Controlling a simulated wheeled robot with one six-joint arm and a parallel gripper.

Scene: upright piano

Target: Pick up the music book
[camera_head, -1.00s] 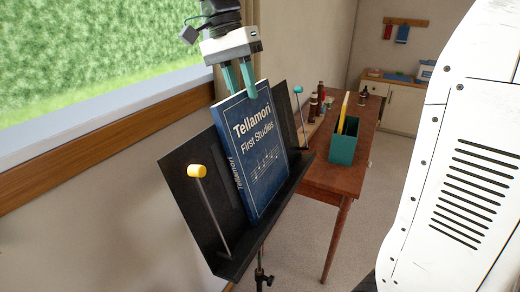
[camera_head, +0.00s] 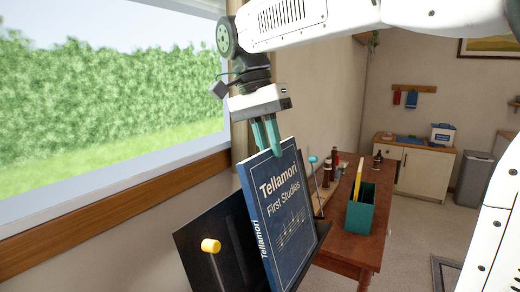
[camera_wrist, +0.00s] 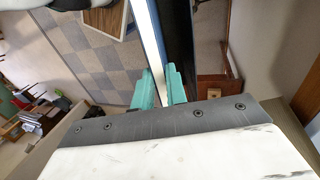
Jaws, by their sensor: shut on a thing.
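The book stands nearly upright and slightly tilted, in front of the black music stand (camera_head: 215,240). Its bottom edge is near the stand's lip, and I cannot tell whether they touch. In the wrist view the book (camera_wrist: 150,40) shows edge-on as a pale strip between the fingers (camera_wrist: 160,88).
A yellow-tipped arm (camera_head: 211,246) and a teal-tipped arm (camera_head: 313,160) flank the stand. Behind is a wooden table (camera_head: 345,250) with a teal box (camera_head: 361,209) and several small bottles. The window sill (camera_head: 110,205) runs along the left. Open floor lies at the right.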

